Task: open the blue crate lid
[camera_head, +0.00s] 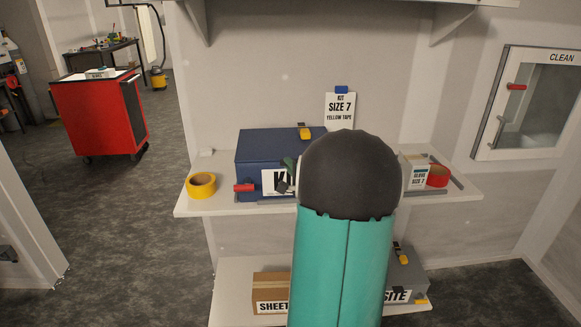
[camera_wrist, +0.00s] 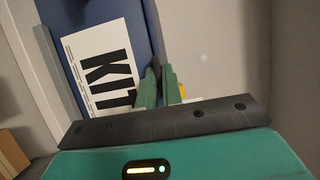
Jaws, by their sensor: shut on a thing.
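The blue crate (camera_head: 258,152) sits on the wall shelf with its lid down, and a white KIT label is on its front. A yellow and black clip (camera_head: 304,131) lies on the lid, and a red piece (camera_head: 243,187) sticks out at the front left. My gripper (camera_head: 288,176) is at the crate's front, partly hidden behind my arm. In the wrist view the KIT label (camera_wrist: 97,65) shows beside the green fingers, which are closed together at the lid's edge. What lies between them is mostly hidden, but it appears to be part of the lid.
A yellow tape roll (camera_head: 201,185) lies left of the crate on the shelf (camera_head: 215,206). A grey glove box (camera_head: 415,173) and red tape (camera_head: 438,176) stand at the right. A sheet box (camera_head: 270,285) is on the lower shelf. A bracketed shelf hangs above.

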